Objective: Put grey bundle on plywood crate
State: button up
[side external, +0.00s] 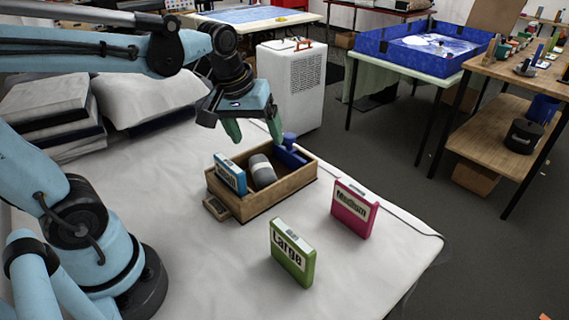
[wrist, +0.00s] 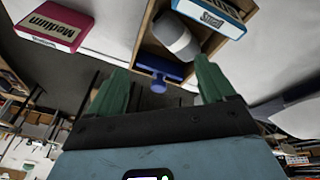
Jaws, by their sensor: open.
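The grey bundle (side external: 262,171) lies inside the open plywood crate (side external: 268,199) on the white-covered table, between a blue "Small" box and a dark blue object. The bundle also shows in the wrist view (wrist: 177,37), inside the crate (wrist: 142,45). My gripper (side external: 254,131) is above the crate's far side, apart from the bundle. Its green fingers are spread with nothing between them. In the wrist view my gripper (wrist: 159,75) has the dark blue object beyond its fingertips.
The blue "Small" box (side external: 230,174) and dark blue object (side external: 290,153) are in the crate. A pink "Medium" box (side external: 354,209) and green "Large" box (side external: 292,253) stand on the table (side external: 190,275). A small wooden piece (side external: 216,209) touches or nearly touches the crate's left side.

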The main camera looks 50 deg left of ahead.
jog(key=shift+s+d+f+m+t, duration=0.3)
jog(key=shift+s+d+m+t, duration=0.25)
jog(key=shift+m, duration=0.6)
jog(key=shift+s+d+f+m+t, duration=0.25)
jog(key=shift+s+d+m+t, duration=0.35)
jog(key=shift+m, duration=0.5)
jog(key=shift+s+d+f+m+t, duration=0.35)
jog(key=shift+s+m+t, duration=0.3)
jog(key=shift+m, duration=0.5)
